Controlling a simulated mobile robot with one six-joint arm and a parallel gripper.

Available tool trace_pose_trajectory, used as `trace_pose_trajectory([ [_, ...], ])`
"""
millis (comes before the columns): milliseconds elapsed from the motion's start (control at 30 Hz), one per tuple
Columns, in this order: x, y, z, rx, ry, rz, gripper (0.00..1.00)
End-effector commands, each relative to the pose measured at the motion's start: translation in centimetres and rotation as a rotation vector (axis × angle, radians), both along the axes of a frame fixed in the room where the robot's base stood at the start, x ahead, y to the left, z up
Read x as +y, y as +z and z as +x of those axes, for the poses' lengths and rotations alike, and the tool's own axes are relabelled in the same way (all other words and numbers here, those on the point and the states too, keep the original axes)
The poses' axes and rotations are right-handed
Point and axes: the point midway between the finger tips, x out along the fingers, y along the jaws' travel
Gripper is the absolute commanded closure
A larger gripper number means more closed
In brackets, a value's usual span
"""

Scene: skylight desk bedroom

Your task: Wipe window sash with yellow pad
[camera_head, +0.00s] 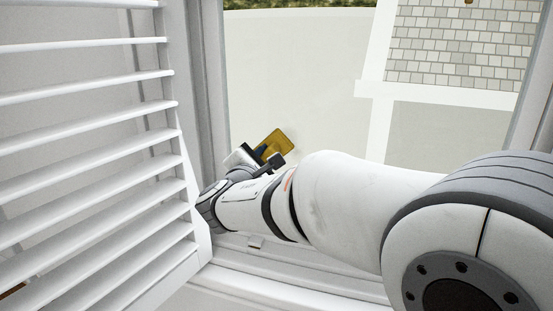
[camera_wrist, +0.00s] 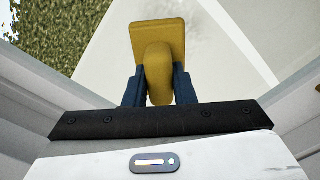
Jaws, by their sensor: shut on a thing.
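The yellow pad (camera_head: 275,143) is in my gripper (camera_head: 262,156), in front of the window glass near the lower left of the window opening. In the wrist view, the pad (camera_wrist: 158,40) has a flat rectangular plate and a rounded grip. The two dark blue fingers of my gripper (camera_wrist: 159,90) are shut on the grip from both sides. The window sash frame (camera_head: 210,80) is white and runs up the left side of the opening; its lower rail (camera_head: 300,258) lies below my arm. I cannot tell whether the pad touches the glass or frame.
A white louvred shutter (camera_head: 90,160) stands close on the left, beside my wrist. White frame parts also flank the wrist view. Outside are a pale wall, a tiled roof (camera_head: 455,45) and a hedge (camera_wrist: 45,35). The middle of the opening above my arm is clear.

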Motion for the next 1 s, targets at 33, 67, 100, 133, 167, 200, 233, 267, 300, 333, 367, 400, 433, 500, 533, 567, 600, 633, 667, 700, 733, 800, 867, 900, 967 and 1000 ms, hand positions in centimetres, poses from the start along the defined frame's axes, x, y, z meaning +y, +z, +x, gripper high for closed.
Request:
trace_pose_trajectory([
  [33, 0.5, 0.0, 0.2, -0.001, 0.001, 0.0, 0.95],
  [67, 0.8, 0.1, 0.2, -0.001, 0.001, 0.0, 0.95],
  [100, 1.0, 0.0, 0.3, -0.001, 0.001, 0.0, 0.95],
  [133, 1.2, 0.0, 0.3, -0.001, 0.001, 0.0, 0.95],
  [167, 1.3, 0.0, 0.4, -0.001, 0.001, 0.0, 0.95],
  [200, 1.3, 0.0, 0.4, 0.0, 0.0, 0.0, 0.95],
  [233, 1.3, 0.1, 0.4, -0.001, -0.001, 0.001, 0.95],
  [267, 1.3, 0.2, 0.4, -0.001, -0.001, 0.001, 0.95],
  [300, 1.3, 0.4, 0.4, -0.001, -0.001, 0.001, 0.95],
  [333, 1.3, 0.6, 0.4, -0.001, -0.001, 0.002, 0.95],
  [367, 1.3, 0.8, 0.4, -0.001, -0.001, 0.002, 0.95],
  [400, 1.2, 1.2, 0.5, -0.001, -0.001, 0.002, 0.95],
  [433, 1.2, 1.4, 0.5, -0.001, -0.001, 0.002, 0.95],
  [500, 1.2, 2.0, 0.6, -0.001, -0.001, 0.002, 0.95],
  [533, 1.2, 2.2, 0.6, -0.001, -0.001, 0.002, 0.95],
  [567, 1.2, 2.4, 0.6, -0.002, 0.0, 0.0, 0.95],
  [600, 1.1, 2.5, 0.7, -0.002, -0.001, 0.0, 0.95],
  [633, 1.1, 2.5, 0.7, -0.002, -0.001, 0.0, 0.95],
  [667, 1.1, 2.5, 0.7, -0.002, -0.001, 0.0, 0.95],
  [700, 1.0, 2.4, 0.6, -0.003, -0.002, 0.001, 0.95],
  [733, 0.9, 2.4, 0.6, -0.003, -0.002, 0.001, 0.95],
  [800, 0.4, 2.4, 0.4, -0.004, -0.004, 0.002, 0.95],
  [867, 0.0, 2.3, 0.3, -0.004, -0.006, 0.002, 0.95],
  [900, -0.4, 2.2, 0.1, -0.004, -0.006, 0.002, 0.95],
  [967, -0.9, 2.2, -0.1, -0.004, -0.006, 0.002, 0.95],
  [1000, -1.2, 2.2, -0.2, -0.003, -0.005, 0.002, 0.95],
])
